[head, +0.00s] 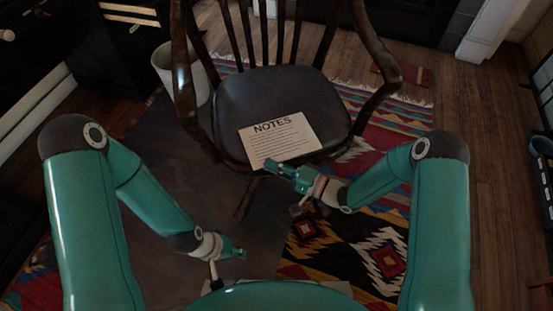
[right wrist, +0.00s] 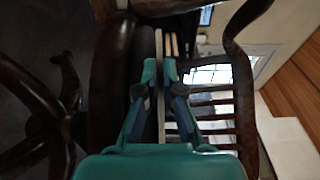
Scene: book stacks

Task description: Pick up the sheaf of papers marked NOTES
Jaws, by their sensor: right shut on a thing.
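The sheaf of papers marked NOTES (head: 279,138) is a pale sheet with a dark title and lines of print. It is at the front part of the dark wooden chair's seat (head: 270,92). My right gripper (head: 277,168) is shut on its near edge. In the right wrist view the sheaf (right wrist: 160,100) shows edge-on as a thin pale strip between the fingers (right wrist: 160,70), beside the dark seat. I cannot tell whether it still touches the seat. My left gripper (head: 236,253) is low, away from the chair, with nothing visible in it; its finger opening is unclear.
The chair's curved arms (head: 375,85) rise on both sides of the seat. A pale bin (head: 168,70) stands behind left. A patterned rug (head: 375,250) covers floor at right, with bare wood (head: 480,150) beyond. A blue thing (head: 543,145) is at the right edge.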

